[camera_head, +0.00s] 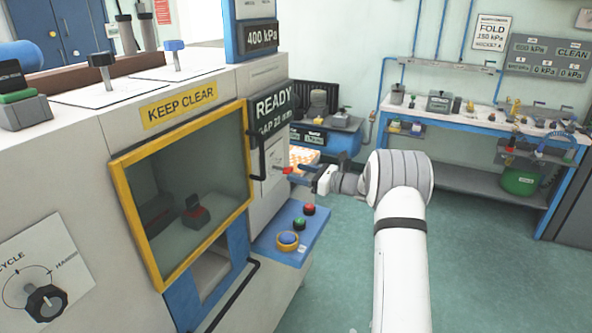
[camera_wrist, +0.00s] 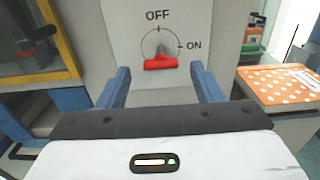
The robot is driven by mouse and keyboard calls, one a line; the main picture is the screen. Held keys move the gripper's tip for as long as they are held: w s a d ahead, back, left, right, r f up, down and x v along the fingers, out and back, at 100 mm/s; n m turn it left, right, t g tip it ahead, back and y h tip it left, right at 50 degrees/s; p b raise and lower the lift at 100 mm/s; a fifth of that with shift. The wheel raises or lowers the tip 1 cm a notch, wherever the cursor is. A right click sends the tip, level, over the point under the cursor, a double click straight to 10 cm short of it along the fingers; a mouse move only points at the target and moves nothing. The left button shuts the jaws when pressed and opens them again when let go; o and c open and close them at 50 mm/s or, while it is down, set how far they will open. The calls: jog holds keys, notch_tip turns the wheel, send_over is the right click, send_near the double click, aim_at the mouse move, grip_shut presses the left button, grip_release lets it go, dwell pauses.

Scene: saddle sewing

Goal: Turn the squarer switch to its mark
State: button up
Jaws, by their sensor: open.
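A red-handled rotary switch (camera_wrist: 160,63) sits on a pale plate (camera_wrist: 118,28) marked OFF at the top and ON at the right. Its red bar lies nearly level across the lower part of the dial. In the head view the red handle (camera_head: 288,170) shows on the machine's side, below the READY display. My gripper (camera_wrist: 160,72) is open, with one blue finger to the left of the handle and one to the right, both apart from it. In the head view my gripper (camera_head: 308,172) is just right of the handle. No label reading "squarer" is legible.
A yellow-framed window (camera_head: 190,195) and a blue button shelf (camera_head: 290,243) lie near the switch. An orange dotted surface (camera_wrist: 280,86) is at its right. A black CYCLE knob (camera_head: 45,302) is at lower left. A workbench (camera_head: 480,122) stands behind; the green floor between is clear.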

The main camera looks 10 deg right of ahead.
aim_at(282, 169)
jog(key=shift+x, duration=1.35)
jog(key=shift+c, duration=0.6)
